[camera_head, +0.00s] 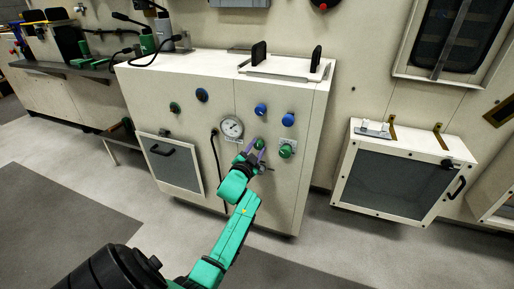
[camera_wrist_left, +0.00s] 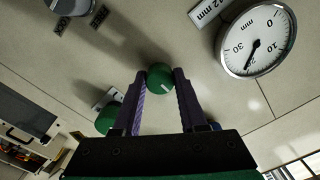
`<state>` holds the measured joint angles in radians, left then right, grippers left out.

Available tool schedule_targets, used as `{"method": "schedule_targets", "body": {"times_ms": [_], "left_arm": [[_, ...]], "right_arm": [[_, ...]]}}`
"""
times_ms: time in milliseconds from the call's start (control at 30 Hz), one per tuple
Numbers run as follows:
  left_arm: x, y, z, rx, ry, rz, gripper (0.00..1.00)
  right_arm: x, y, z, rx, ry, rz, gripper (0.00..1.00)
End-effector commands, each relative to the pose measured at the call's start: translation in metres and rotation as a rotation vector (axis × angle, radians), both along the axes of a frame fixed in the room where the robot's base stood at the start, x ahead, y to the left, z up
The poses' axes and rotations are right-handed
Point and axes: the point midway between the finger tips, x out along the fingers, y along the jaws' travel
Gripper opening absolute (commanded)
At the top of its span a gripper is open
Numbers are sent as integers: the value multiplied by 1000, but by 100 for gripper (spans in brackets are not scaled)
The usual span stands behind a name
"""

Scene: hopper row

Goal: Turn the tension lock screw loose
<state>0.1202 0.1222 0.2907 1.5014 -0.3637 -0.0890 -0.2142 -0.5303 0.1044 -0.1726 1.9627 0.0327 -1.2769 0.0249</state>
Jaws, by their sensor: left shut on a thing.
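A round green knob (camera_head: 259,142) sits on the front of the white cabinet, right of and a little below the dial gauge (camera_head: 230,127). My left gripper (camera_head: 256,147) is at this knob, its purple fingers on either side. In the left wrist view the knob (camera_wrist_left: 160,78) is between the two fingertips, with a short white mark on its face, and the gripper is shut on it. A second green knob (camera_head: 286,151) on a pale plate is just to the right. I cannot read a label naming the tension lock screw. My right gripper is not in view.
Two blue knobs (camera_head: 288,119) (camera_head: 261,109) are above on the same panel. A dark hose (camera_head: 215,150) hangs left of my gripper. A grey-windowed box (camera_head: 400,182) is mounted on the wall at right. The floor in front is clear.

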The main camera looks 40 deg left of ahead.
Motion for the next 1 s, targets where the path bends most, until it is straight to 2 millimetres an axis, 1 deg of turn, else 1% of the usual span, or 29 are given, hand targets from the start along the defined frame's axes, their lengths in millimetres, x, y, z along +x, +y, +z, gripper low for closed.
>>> {"method": "schedule_targets", "body": {"times_ms": [33,167,200,267,300,567,667,700,767,833,967,1000], "left_arm": [[0,0,-3,-5,3,0,0],[0,0,-3,-5,3,0,0],[0,0,-3,-4,4,0,45],[0,0,-3,-4,4,0,68],[0,0,-2,-4,4,0,72],[0,0,-1,0,1,0,72],[-4,-2,-1,-1,3,0,72],[-8,-4,-1,-1,3,0,72],[-17,-7,0,-1,3,-1,72],[-32,-11,1,-2,5,0,72],[-69,-24,0,-4,7,1,72],[-81,-28,0,-2,7,1,72]], "right_arm": [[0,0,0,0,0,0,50],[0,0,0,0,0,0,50],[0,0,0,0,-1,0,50],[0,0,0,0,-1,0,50],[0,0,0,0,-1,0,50],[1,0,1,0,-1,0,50],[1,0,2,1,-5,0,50],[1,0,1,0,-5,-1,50],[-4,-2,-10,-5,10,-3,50],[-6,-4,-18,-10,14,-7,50],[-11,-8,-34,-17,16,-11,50],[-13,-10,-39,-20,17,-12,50]]}}
